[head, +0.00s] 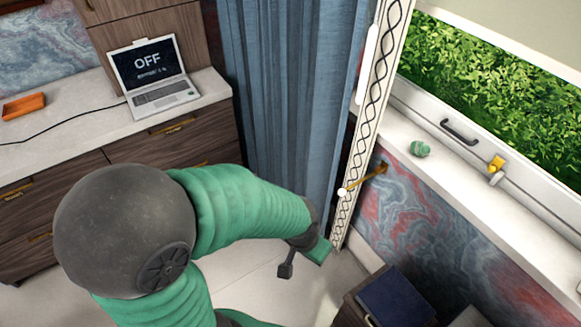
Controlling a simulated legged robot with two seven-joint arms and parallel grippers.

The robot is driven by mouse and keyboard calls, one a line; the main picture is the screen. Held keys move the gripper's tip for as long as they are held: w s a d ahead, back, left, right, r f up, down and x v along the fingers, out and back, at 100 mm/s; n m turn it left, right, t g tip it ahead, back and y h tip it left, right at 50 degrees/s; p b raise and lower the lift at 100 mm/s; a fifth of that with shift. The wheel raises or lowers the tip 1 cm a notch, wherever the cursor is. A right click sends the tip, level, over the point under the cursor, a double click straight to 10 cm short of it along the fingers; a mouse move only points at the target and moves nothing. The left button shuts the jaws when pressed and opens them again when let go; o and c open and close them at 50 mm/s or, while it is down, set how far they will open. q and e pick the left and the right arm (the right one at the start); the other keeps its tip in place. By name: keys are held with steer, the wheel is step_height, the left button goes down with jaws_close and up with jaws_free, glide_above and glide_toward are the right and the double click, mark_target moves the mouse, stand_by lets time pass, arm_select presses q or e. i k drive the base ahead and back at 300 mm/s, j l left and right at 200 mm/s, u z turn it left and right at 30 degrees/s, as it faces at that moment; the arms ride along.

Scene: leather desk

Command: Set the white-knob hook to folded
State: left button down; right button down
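The white-knob hook is a thin brass arm (362,181) on the marbled wall below the window sill. Its round white knob (342,192) is at the left end, and its wall mount is at the right end. The arm sticks out from the wall, and the knob overlaps the patterned curtain band in the picture. My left gripper (303,260) is below and left of the knob, apart from it. One dark finger shows; the rest is partly hidden, so I cannot tell its opening. I see nothing held. My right gripper is not in view.
A blue curtain (275,100) and a patterned band (376,85) hang left of the hook. A small cabinet with a dark blue book (393,299) stands below it. A laptop (155,75) is on the counter.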

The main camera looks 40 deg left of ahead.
mark_target(341, 191)
steer(key=k+j+u, duration=0.1)
steer(key=j+u, duration=0.3)
steer(key=j, duration=0.2)
steer(key=i+j+z, duration=0.2)
steer(key=j, duration=0.15)
steer(key=i+j+z, duration=0.2)
steer(key=j, duration=0.15)
steer(key=k, duration=0.05)
